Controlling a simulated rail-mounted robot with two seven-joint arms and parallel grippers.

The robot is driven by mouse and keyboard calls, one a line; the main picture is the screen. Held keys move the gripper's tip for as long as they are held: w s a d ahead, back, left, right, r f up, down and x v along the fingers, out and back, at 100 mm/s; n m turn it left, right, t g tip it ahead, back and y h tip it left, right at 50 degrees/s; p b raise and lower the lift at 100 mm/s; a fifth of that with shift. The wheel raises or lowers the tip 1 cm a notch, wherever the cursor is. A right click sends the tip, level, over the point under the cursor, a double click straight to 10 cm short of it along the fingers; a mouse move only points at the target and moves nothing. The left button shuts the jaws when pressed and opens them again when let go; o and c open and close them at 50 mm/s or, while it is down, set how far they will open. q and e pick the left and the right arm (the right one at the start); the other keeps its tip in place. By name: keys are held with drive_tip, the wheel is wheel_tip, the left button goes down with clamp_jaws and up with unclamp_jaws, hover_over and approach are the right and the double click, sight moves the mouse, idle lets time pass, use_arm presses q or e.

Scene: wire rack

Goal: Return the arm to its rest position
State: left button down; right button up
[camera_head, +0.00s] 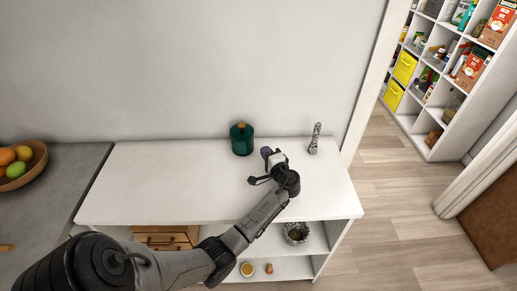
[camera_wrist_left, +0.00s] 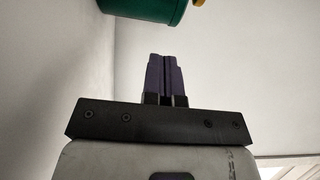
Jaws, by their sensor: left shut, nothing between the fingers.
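My left arm reaches in from the lower left in the head view, out over the white shelf unit (camera_head: 130,190). My left gripper (camera_head: 266,153) is above the white top, between a green canister (camera_head: 241,141) and a patterned slim object (camera_head: 314,140). In the left wrist view its purple fingers (camera_wrist_left: 165,75) are together with nothing between them. The green canister, with a gold knob, also shows at the top of the left wrist view (camera_wrist_left: 145,8), apart from the fingers. My right gripper is in neither view.
A grey counter with a fruit bowl (camera_head: 20,165) is at the left. Lower shelves hold a patterned bowl (camera_head: 296,233), small items and a wooden drawer box (camera_head: 165,238). A wall stands behind. A doorway at the right opens to stocked pantry shelves (camera_head: 440,80). The white top's left half is clear.

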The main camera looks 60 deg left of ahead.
use_arm(q)
drive_tip(key=d, duration=0.7)
drive_tip(key=shift+s, duration=0.25)
